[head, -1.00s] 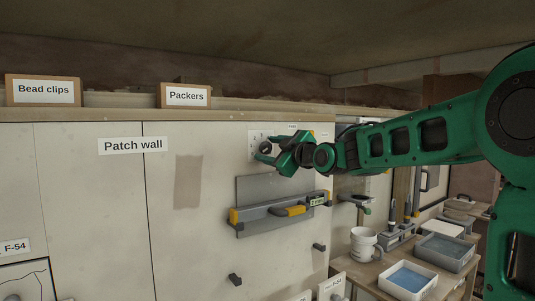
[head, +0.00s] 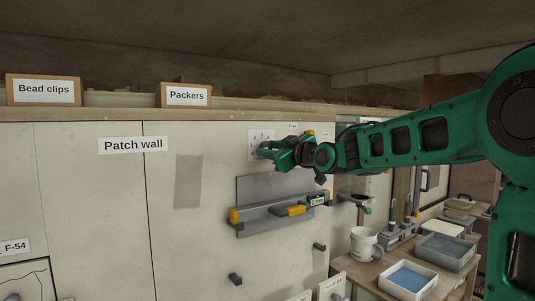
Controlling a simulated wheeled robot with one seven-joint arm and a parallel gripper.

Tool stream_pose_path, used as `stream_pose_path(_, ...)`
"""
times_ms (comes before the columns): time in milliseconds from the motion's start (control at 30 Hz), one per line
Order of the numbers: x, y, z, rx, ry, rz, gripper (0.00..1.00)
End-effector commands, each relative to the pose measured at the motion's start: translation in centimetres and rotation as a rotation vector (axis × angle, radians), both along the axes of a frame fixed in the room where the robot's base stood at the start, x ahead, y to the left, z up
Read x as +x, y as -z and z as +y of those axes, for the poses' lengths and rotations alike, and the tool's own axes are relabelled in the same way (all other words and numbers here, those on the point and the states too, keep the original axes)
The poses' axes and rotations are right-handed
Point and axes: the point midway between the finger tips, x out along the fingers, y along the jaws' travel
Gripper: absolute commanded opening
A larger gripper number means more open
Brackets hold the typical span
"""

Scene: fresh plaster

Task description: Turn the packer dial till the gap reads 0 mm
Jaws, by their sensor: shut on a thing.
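The packer dial sits on a white plate (head: 256,135) with dark tick marks, high on the patch wall. My green gripper (head: 266,149) is at the plate from the right, shut on the dial, whose knob is mostly hidden behind the fingers. Below it a grey trowel-like plate with a level bar (head: 257,214) and yellow ends is mounted on the wall. A small digital readout (head: 317,200) sits at the bar's right end; its figures are too small to read.
Boxes labelled Bead clips (head: 43,90) and Packers (head: 186,96) stand on the ledge above. Dark pegs (head: 235,279) stick out lower on the wall. At right, a bench holds a white mug (head: 363,246) and trays (head: 408,281).

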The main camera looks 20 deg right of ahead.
Motion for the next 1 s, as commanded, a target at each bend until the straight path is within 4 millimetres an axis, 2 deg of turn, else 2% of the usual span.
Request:
stream_pose_path(700, -0.06, 0.36, 0.09, 0.643, 0.001, 0.216, 0.09)
stream_pose_path(1000, -0.05, 0.39, 0.02, 0.857, 0.003, 0.285, 0.09)
